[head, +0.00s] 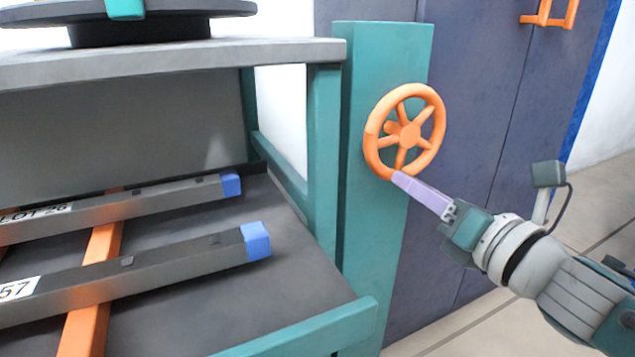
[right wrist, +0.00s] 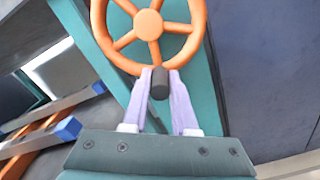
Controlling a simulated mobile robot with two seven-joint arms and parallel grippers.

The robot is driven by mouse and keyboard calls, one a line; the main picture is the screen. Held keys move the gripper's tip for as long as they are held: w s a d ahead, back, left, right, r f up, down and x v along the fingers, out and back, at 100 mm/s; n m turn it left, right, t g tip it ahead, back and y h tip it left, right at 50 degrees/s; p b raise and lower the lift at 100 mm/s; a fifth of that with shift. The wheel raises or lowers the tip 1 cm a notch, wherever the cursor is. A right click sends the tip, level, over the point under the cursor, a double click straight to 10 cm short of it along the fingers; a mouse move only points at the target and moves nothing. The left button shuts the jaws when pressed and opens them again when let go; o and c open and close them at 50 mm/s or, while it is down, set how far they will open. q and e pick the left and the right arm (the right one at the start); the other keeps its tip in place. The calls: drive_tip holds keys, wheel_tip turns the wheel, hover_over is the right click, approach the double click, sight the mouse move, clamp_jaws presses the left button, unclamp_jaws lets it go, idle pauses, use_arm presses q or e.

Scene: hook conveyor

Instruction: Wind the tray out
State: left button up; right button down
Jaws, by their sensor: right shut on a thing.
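An orange handwheel (head: 434,145) with several spokes is mounted on a teal post (head: 380,235); it also shows in the right wrist view (right wrist: 197,35). My right gripper (head: 397,177) reaches in from the right to the wheel's lower rim. In the right wrist view its pale purple fingers (right wrist: 160,80) are shut on a dark knob (right wrist: 159,85) at the bottom of the rim. The tray seems to be the dark lower surface (head: 285,285) at left, with a teal front bar (head: 300,333); I cannot tell how far out it is. My left gripper is not in view.
Two grey bars with blue ends (head: 257,241) lie at left across an orange strip (head: 90,300). A grey-topped shelf (head: 290,52) stands above them. A dark cabinet (head: 475,150) with orange handles is behind the wheel. Open floor shows at right.

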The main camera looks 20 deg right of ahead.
drive_tip(key=shift+d+f+n+b, duration=0.1)
drive_tip(key=shift+d+n+b, duration=0.3)
drive_tip(key=shift+n, duration=0.3)
drive_tip(key=shift+d+n+b, duration=0.3)
drive_tip(key=shift+n+b, duration=0.1)
drive_tip(key=shift+n, duration=0.3)
drive_tip(key=c, duration=0.7)
unclamp_jaws()
drive_tip(key=shift+d, duration=0.1)
drive_tip(key=s+p, duration=0.1)
drive_tip(key=s, duration=0.8)
drive_tip(key=shift+s+d, duration=0.35)
drive_tip(key=shift+s, duration=0.05)
